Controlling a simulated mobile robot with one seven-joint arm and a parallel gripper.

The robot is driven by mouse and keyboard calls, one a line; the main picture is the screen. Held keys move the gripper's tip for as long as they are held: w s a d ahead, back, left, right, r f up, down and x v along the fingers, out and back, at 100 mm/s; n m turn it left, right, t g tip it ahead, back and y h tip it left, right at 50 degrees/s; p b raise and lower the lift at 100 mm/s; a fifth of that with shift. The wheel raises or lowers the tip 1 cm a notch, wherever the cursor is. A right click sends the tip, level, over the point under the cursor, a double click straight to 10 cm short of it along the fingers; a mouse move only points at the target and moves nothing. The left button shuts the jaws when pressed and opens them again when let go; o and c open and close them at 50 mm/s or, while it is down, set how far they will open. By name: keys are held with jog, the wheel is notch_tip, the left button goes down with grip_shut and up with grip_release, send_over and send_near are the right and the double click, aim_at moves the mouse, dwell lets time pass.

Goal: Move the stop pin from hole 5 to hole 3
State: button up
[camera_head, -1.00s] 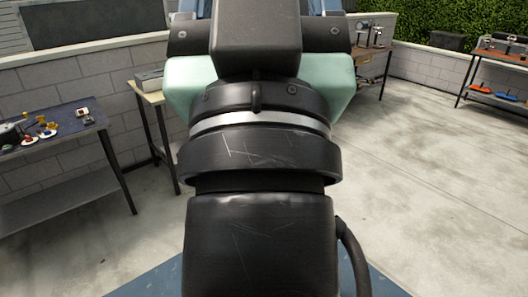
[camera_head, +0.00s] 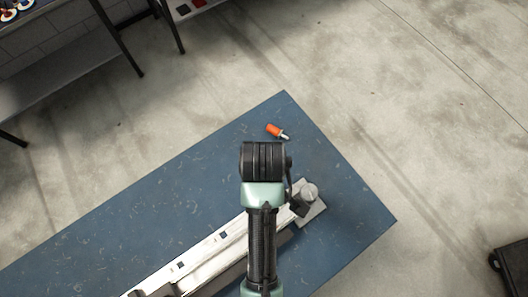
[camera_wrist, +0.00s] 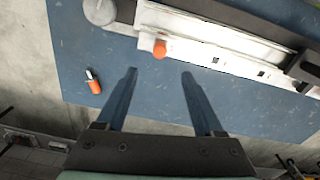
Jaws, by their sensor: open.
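A long pale rail (camera_head: 205,247) lies on the blue bench top, with small dark square holes along it. The wrist view shows the rail (camera_wrist: 228,38) across the top, with an orange round pin head (camera_wrist: 160,50) on it near the end with the grey knob. Two dark holes (camera_wrist: 215,60) show to the right of that head; no hole numbers are readable. A second orange pin (camera_wrist: 94,80) with a metal tip lies loose on the bench, also in the head view (camera_head: 275,130). My gripper (camera_wrist: 158,73) is open and empty, fingertips apart, just below the orange head in the picture.
A round grey knob (camera_head: 308,191) on a plate sits at the rail's end. The blue bench (camera_head: 345,205) is otherwise mostly bare, with its edges near the loose pin. Another bench (camera_head: 60,70) stands at upper left. A dark object (camera_head: 512,270) is at lower right.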

notch_tip(320, 180, down, 13)
jog(key=shift+d+r+p, duration=0.1)
jog(key=shift+p, duration=0.3)
jog(key=shift+w, duration=0.1)
jog(key=shift+c, duration=0.2)
grip_shut()
jog(key=c, duration=0.5)
grip_release()
jog(key=shift+c, duration=0.2)
jog(key=c, duration=0.5)
jog(key=shift+o, duration=0.2)
jog(key=shift+r+p, duration=1.2)
jog(key=shift+p, duration=0.1)
jog(key=shift+r+p, duration=2.55)
jog(key=shift+p, duration=0.1)
